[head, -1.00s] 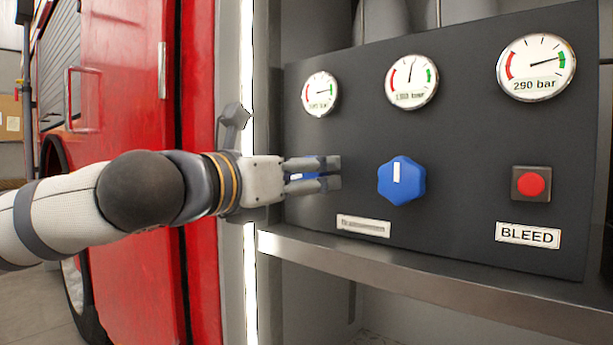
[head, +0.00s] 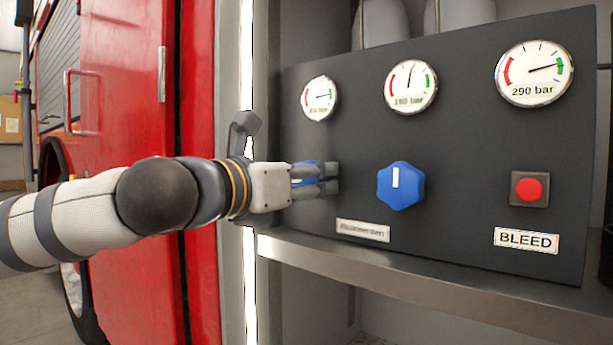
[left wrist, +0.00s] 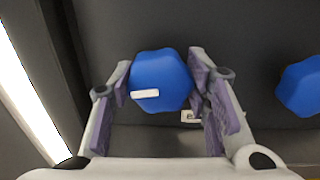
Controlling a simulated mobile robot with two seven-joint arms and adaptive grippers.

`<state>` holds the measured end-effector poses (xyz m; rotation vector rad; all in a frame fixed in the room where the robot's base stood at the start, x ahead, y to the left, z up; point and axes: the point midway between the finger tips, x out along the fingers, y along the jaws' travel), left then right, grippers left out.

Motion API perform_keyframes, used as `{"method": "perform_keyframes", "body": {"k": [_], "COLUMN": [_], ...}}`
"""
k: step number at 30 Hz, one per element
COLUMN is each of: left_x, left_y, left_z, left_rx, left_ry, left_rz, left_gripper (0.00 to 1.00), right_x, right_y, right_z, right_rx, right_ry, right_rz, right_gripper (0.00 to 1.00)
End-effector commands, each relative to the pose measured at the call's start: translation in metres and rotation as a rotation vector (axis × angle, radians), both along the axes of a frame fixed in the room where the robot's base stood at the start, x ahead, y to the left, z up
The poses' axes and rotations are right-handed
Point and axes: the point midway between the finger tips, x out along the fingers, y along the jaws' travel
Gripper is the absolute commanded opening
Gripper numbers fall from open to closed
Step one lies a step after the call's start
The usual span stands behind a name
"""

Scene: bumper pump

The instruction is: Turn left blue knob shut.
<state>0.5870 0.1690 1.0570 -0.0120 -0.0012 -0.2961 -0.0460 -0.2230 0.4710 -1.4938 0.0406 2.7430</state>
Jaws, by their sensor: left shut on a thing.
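The left blue knob shows in the left wrist view (left wrist: 168,77) between the two fingers, with its white mark lying nearly level in that picture. In the head view it is mostly hidden, with only blue slivers (head: 306,163) showing around the fingers. My left gripper (head: 329,178) is shut on this knob at the dark panel, below the left gauge (head: 320,98); its fingers also show in the left wrist view (left wrist: 163,88). My right gripper is in none of the views.
A second blue knob (head: 401,186), mark upright, sits to the right on the panel (head: 460,150). Farther right are a red button (head: 530,188) and a BLEED label (head: 526,241). A metal ledge (head: 420,270) runs below. A red door (head: 120,100) stands left.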

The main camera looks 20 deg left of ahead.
Motion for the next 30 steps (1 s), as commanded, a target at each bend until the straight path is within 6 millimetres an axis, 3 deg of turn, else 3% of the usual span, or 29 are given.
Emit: {"method": "perform_keyframes", "body": {"k": [30], "left_x": [-0.001], "left_y": [-0.001], "left_z": [0.003], "left_rx": [0.847], "left_ry": [-0.311], "left_rz": [0.001], "left_gripper": [0.16], "right_x": [0.024], "right_y": [0.0], "right_z": [0.047], "right_rx": [0.0], "right_ry": [-0.076], "right_rz": [0.0], "right_gripper": [0.79]}}
